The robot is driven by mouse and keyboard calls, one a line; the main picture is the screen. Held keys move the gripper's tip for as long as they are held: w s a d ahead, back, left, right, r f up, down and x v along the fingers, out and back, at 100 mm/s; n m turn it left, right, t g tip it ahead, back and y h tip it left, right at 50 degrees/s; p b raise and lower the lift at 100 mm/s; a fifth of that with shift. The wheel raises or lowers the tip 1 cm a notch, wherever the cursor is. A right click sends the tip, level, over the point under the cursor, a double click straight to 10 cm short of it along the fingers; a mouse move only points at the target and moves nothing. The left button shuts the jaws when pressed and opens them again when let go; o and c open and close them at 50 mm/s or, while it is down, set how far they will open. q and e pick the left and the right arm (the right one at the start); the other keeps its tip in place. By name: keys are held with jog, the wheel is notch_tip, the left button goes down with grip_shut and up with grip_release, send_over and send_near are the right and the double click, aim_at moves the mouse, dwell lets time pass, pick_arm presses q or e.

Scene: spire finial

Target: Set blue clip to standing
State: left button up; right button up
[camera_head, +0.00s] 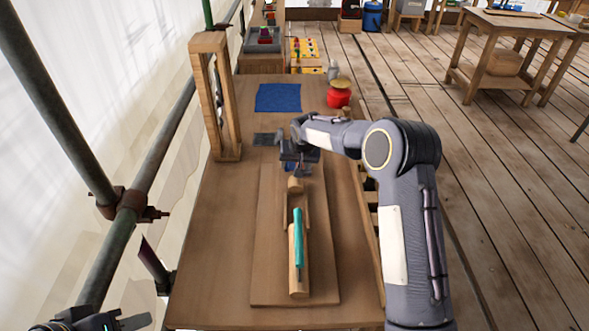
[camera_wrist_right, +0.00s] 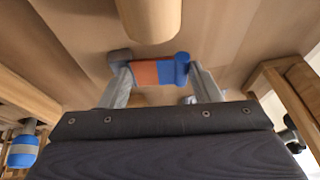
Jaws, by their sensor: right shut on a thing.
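My right gripper (camera_head: 299,168) is above the far end of the long wooden board (camera_head: 270,285). In the right wrist view its fingers (camera_wrist_right: 163,82) are shut on a short orange-and-blue piece with a blue end, which I take for the blue clip (camera_wrist_right: 181,70). The clip lies crosswise between the fingers, close to a pale wooden rod (camera_wrist_right: 150,20). I cannot tell whether it touches the wood. In the head view a little blue (camera_head: 289,167) shows at the gripper. My left gripper (camera_head: 110,322) is only partly in view at the bottom left corner.
A teal tool (camera_head: 299,240) lies along the wooden piece on the board. A tall wooden frame (camera_head: 226,120) stands at the left edge. The table's near left is clear.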

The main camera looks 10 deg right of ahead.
jog(key=y+b, duration=0.1)
jog(key=d+y+b, duration=0.1)
jog(key=y+b, duration=0.1)
jog(key=shift+s+r+m+t, duration=0.1)
jog(key=shift+r+m+t, duration=0.05)
jog(key=shift+m+t, duration=0.2)
jog(key=shift+d+r+y+b, duration=0.15)
jog(key=shift+r+y+b, duration=0.1)
jog(key=shift+y+b, duration=0.3)
jog(key=o, duration=1)
jog(key=v, duration=0.8)
jog(key=shift+b, duration=0.4)
jog(key=shift+s+f, duration=0.1)
jog(key=shift+f, duration=0.05)
